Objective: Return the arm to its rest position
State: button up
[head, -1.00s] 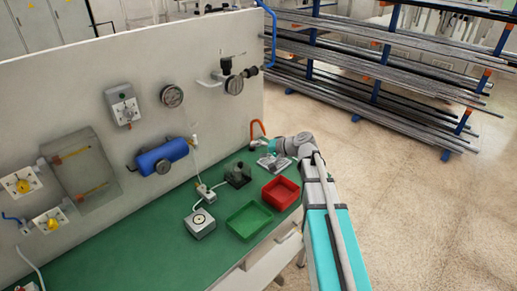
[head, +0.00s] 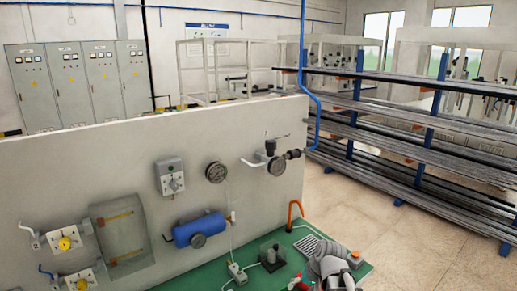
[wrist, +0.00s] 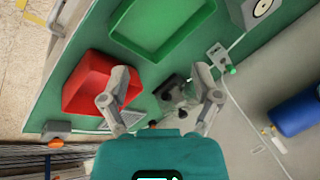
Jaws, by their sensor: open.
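My gripper (wrist: 160,112) is open in the wrist view, its two fingers spread apart with nothing between them. It hangs above the green bench top (wrist: 62,100). A red tray (wrist: 88,80) lies by the left finger, and a green tray (wrist: 160,25) lies beyond the fingertips. In the head view my arm (head: 332,268) shows at the bottom, near the right end of the bench; the fingers are not clear there.
A dark small fixture (head: 272,257) stands on the bench. An orange hooked handle (head: 294,213) rises by the back panel (head: 270,118), which carries a blue cylinder (head: 200,229) and gauges. A rack of long bars (head: 415,150) stands at right, with open floor (head: 405,245) before it.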

jog(key=s+d+f+g+h, duration=0.1)
jog(key=s+d+h, duration=0.2)
jog(key=s, duration=0.4)
jog(key=shift+d+f+n+g+h, duration=0.2)
jog(key=shift+d+n+g+h, duration=0.1)
jog(key=shift+g+h, duration=0.15)
jog(key=shift+s, duration=0.1)
dwell(2.1)
jog(key=c, duration=0.3)
jog(key=shift+c, duration=0.2)
jog(key=shift+a, duration=0.1)
